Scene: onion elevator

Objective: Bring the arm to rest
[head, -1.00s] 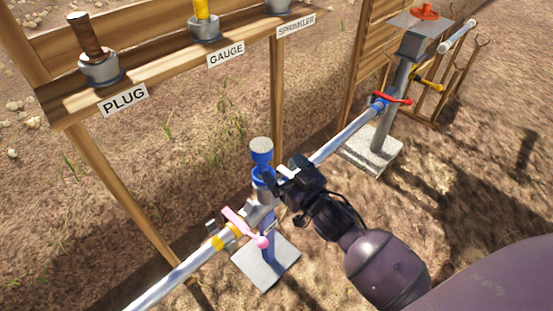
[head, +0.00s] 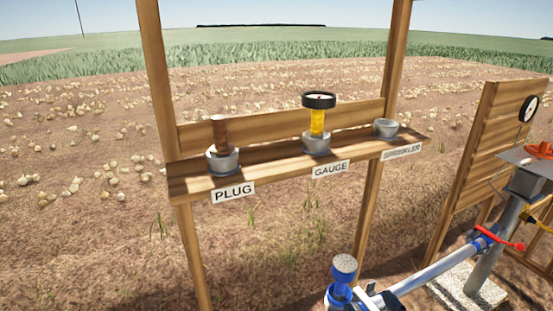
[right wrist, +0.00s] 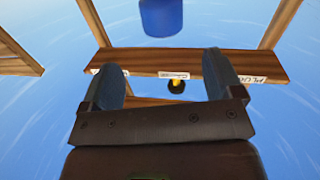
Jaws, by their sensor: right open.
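The blue sprinkler with its grey speckled top (head: 343,266) stands upright on the pipe at the bottom of the head view. My right gripper (head: 371,298) is just right of it and partly cut off by the lower edge. In the right wrist view its two fingers (right wrist: 162,72) are spread apart with nothing between them. A blue cylinder (right wrist: 161,17), apparently the sprinkler, shows beyond the fingertips, apart from them. My left gripper is in no view.
A wooden shelf (head: 275,158) holds the brown-handled plug (head: 220,132), the gauge (head: 318,115) and an empty sprinkler cup (head: 385,128). A pipe (head: 435,270) with a red-handled valve (head: 505,241) runs right to a post (head: 490,265). Open field lies behind.

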